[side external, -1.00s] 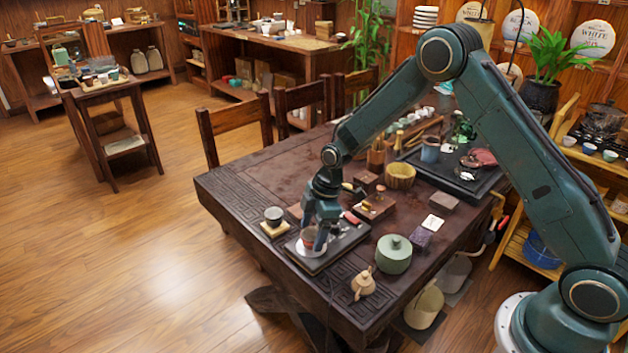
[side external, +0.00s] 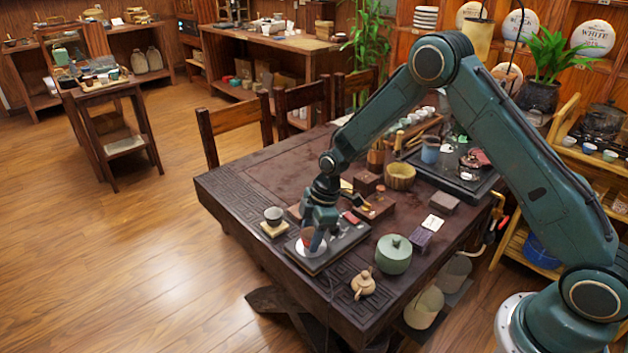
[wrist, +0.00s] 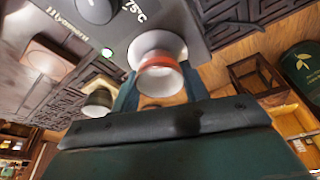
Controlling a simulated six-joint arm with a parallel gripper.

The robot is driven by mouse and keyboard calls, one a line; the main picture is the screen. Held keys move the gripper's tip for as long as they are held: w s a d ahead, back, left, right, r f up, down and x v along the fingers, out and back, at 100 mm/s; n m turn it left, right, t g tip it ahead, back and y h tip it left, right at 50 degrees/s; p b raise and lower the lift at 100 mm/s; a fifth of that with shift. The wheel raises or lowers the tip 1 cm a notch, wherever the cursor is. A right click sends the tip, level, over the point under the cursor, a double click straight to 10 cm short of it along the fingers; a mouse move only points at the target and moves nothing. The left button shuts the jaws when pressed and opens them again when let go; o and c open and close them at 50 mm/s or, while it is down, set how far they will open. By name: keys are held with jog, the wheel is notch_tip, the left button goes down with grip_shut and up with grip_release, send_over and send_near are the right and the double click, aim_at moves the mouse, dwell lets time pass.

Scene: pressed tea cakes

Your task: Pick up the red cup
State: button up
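The red cup (wrist: 151,64), white inside, stands on a white round plate (wrist: 147,42) on a dark heating unit (wrist: 205,25). In the side view the cup (side external: 308,235) is largely behind a finger, above the same plate (side external: 311,252). My gripper (wrist: 160,84) points down, with one blue-green finger on each side of the cup in the wrist view. The fingertips are very close to the cup's sides; whether they touch or grip it cannot be told. In the side view my gripper (side external: 310,240) is low over the unit.
A dark cup (side external: 274,214) on a wooden coaster stands left of the unit. A green lidded pot (side external: 394,254) stands to the right, and a small clay teapot (side external: 363,285) near the front edge. Small wooden blocks (side external: 367,181) lie behind.

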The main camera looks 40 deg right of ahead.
jog(key=shift+r, duration=0.1)
jog(key=shift+c, duration=0.4)
notch_tip(320, 180, up, 20)
dwell(0.6)
jog(key=shift+w, duration=0.1)
dwell(0.4)
jog(key=w+d+m+t+h, duration=0.1)
jog(key=w+d+m, duration=0.3)
jog(key=w+m, duration=0.2)
jog(key=w+d+f+m+t+h, duration=0.1)
jog(key=w+d+m+h, duration=0.1)
jog(key=w+d+m, duration=0.2)
jog(key=shift+w+d+f+m, duration=0.25)
jog(key=shift+w+f+m, duration=0.05)
jog(key=shift+w+m, duration=1.5)
jog(key=shift+w, duration=0.1)
notch_tip(320, 180, down, 20)
jog(key=shift+f, duration=0.1)
